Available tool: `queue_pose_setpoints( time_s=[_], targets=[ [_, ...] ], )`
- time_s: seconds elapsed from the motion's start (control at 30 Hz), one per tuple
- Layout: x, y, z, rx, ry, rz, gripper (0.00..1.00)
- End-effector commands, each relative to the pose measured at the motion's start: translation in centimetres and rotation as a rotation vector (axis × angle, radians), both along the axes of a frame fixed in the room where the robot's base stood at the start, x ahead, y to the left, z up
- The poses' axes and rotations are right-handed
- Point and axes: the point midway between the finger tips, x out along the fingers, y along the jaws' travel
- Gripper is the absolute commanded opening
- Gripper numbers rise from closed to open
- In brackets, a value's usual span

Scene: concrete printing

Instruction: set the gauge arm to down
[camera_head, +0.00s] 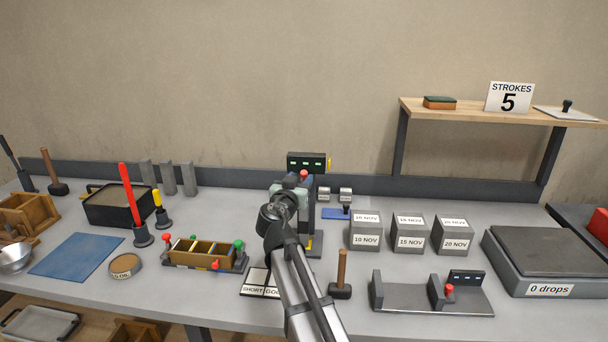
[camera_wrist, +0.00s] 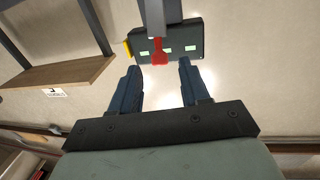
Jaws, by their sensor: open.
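A dark stand (camera_head: 314,243) rises at the middle of the bench, with a black display (camera_head: 306,157) on top showing three lit segments. A red knob (camera_head: 303,174) sits just below the display, partly hidden by my gripper (camera_head: 292,190). The wrist view appears upside down and shows the display (camera_wrist: 190,46), a yellow marker (camera_wrist: 128,48) at its side and the red knob (camera_wrist: 159,52) on a grey bar (camera_wrist: 160,14). My gripper (camera_wrist: 160,68) is open there, its fingertips on either side of the knob's line. I cannot tell whether they touch it. No label names the gauge arm.
A front-right fixture (camera_head: 400,299) also has a red knob and a display. Grey dated cubes (camera_head: 365,241) stand right of the stand. A mallet (camera_head: 341,280) stands upright near my arm, and a brown mould (camera_head: 203,252) lies to the left.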

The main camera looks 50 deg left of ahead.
Motion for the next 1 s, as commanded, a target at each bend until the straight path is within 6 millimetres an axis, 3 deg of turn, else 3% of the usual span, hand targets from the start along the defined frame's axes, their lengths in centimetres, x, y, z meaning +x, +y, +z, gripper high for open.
queue_pose_setpoints(
  time_s=[0.1,0.3,0.77,1.0],
  targets=[
    [1.8,1.3,0.0,0.000,0.000,-0.001,0.46],
    [3.4,2.5,0.0,0.000,0.000,0.000,0.46],
    [4.0,2.8,0.0,0.000,0.000,0.001,0.46],
    [4.0,2.8,0.0,0.000,0.000,0.001,0.24]
  ],
)
